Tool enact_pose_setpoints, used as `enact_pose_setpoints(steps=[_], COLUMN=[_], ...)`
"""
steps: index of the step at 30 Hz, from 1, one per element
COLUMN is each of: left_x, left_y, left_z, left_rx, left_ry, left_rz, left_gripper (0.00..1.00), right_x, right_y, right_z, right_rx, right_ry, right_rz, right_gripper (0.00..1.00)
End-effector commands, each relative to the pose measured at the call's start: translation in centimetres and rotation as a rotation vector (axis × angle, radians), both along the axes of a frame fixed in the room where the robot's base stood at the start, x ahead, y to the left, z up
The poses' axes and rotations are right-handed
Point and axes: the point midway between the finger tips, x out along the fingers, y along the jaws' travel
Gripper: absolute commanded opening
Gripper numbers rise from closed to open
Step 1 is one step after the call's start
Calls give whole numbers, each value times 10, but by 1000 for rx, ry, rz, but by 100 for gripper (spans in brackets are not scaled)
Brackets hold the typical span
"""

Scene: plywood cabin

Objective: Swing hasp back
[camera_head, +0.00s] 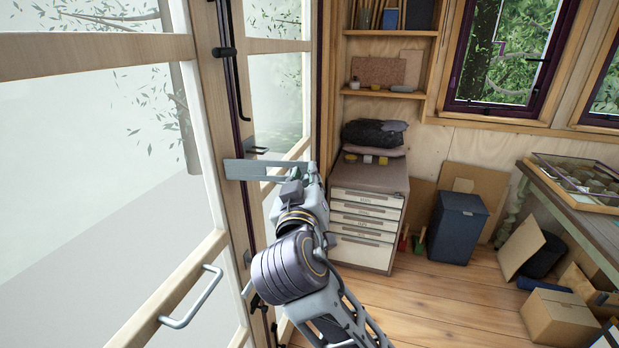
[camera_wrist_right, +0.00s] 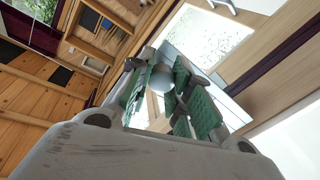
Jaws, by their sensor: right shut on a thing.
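The hasp (camera_head: 262,170) is a flat grey metal plate lying across the meeting edges of the glazed doors in the head view. Its left end overlaps the pale door stile and its right end meets my right gripper (camera_head: 305,180). In the right wrist view, the green-padded fingers of my right gripper (camera_wrist_right: 163,88) stand on either side of a rounded grey part of the hasp (camera_wrist_right: 162,77) and are shut on it. My wrist and fingers partly hide the hasp's right end. A small dark bracket (camera_head: 257,150) sits just above the plate. My left gripper is out of view.
A bent door handle (camera_head: 190,300) sticks out at lower left, and a dark vertical bolt rod (camera_head: 236,75) runs above the hasp. A drawer cabinet (camera_head: 368,208) stands behind my right arm.

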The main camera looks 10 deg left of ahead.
Motion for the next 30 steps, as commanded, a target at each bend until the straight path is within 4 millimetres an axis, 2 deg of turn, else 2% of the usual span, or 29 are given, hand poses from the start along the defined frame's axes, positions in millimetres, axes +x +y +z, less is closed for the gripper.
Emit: enact_pose_setpoints(steps=[9, 25, 26, 30], left_x=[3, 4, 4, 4], left_y=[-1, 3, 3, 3], left_z=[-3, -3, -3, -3], left_rx=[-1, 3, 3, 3], left_ry=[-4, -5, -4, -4], left_rz=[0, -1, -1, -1], left_gripper=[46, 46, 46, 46], right_x=[-13, -15, -15, -15], right_y=[4, 4, 4, 4], right_z=[0, 0, 0, 0], right_rx=[0, -1, -1, -1], right_ry=[1, 0, 0, 0], right_rz=[-69, -82, -82, -82], right_gripper=[0, 0, 24, 42])
